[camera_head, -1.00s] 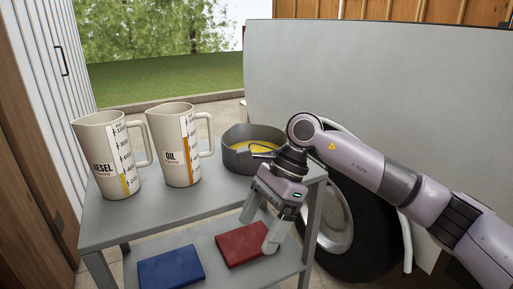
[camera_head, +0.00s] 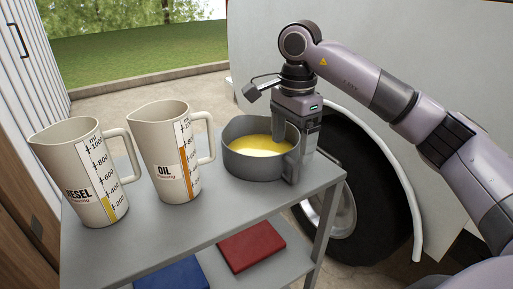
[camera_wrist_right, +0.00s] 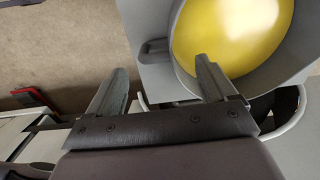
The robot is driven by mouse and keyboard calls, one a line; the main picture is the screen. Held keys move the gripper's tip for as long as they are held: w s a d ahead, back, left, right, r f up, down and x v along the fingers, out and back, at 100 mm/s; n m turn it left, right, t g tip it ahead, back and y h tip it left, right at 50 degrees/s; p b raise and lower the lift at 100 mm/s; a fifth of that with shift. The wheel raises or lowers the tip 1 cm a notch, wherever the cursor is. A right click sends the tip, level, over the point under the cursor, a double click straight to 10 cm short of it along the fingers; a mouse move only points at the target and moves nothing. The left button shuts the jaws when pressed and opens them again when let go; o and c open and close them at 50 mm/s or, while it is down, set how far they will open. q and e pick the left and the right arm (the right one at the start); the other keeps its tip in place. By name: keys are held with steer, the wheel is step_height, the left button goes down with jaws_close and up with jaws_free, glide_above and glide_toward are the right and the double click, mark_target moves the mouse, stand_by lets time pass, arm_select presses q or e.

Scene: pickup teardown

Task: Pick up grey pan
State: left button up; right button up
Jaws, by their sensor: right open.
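The grey pan (camera_head: 243,167) with yellow liquid in it stands on the top shelf of the grey cart, at its right end. My right gripper (camera_head: 287,152) is open and points down at the pan's right side, with one finger over the liquid side and the other along the outer wall. In the right wrist view, the pan (camera_wrist_right: 181,62) fills the upper right, and a short grey tab (camera_wrist_right: 154,52) on its side lies just beyond the gap between the open fingers (camera_wrist_right: 162,75). Contact with the pan cannot be told. My left gripper is not in view.
The oil jug (camera_head: 160,175) and diesel jug (camera_head: 80,190) stand left of the pan on the cart (camera_head: 215,215). A red book-like block (camera_head: 250,246) and a blue one (camera_head: 172,275) lie on the lower shelf. A wheel (camera_head: 375,190) and white vehicle body are close on the right.

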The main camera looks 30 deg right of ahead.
mark_target(290, 160)
steer(key=shift+s+f, duration=0.15)
steer(key=shift+f, duration=0.7)
steer(key=shift+s+a+f, duration=0.1)
steer(key=shift+f, duration=1.2)
steer(key=shift+a+f, duration=0.1)
steer(key=shift+f, duration=1.2)
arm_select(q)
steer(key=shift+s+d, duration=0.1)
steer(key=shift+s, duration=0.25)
arm_select(e)
steer(key=shift+r, duration=0.1)
jaws_close()
steer(key=shift+r, duration=0.2)
steer(key=shift+r, duration=0.75)
arm_select(q)
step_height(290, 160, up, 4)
steer(key=p, duration=0.4)
arm_select(e)
step_height(290, 160, up, 18)
